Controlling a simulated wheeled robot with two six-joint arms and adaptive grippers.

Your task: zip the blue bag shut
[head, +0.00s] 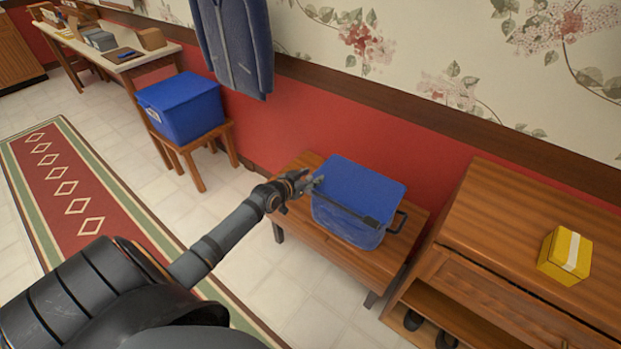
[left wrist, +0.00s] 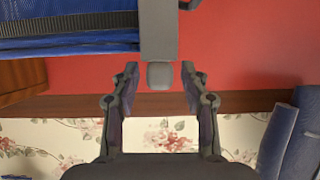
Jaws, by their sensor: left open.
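The blue bag (head: 360,188) stands on a small wooden bench against the red wall. A dark zip line runs along its front upper edge, with a dark loop handle (head: 398,222) at its right end. A grey zip pull (head: 318,183) is at the bag's left end; it shows large in the left wrist view (left wrist: 160,75) beside the blue bag (left wrist: 70,45). My left gripper (head: 302,184) is open at that end. In the left wrist view the pull's tip lies between the open fingertips (left wrist: 159,82), with gaps on both sides. My right gripper is out of view.
The wooden bench (head: 290,219) has some bare top left of the bag. A wooden cabinet (head: 490,232) with a yellow box (head: 565,256) stands close at right. A blue bin (head: 180,108) sits on a stool at left. A blue jacket (head: 233,45) hangs above.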

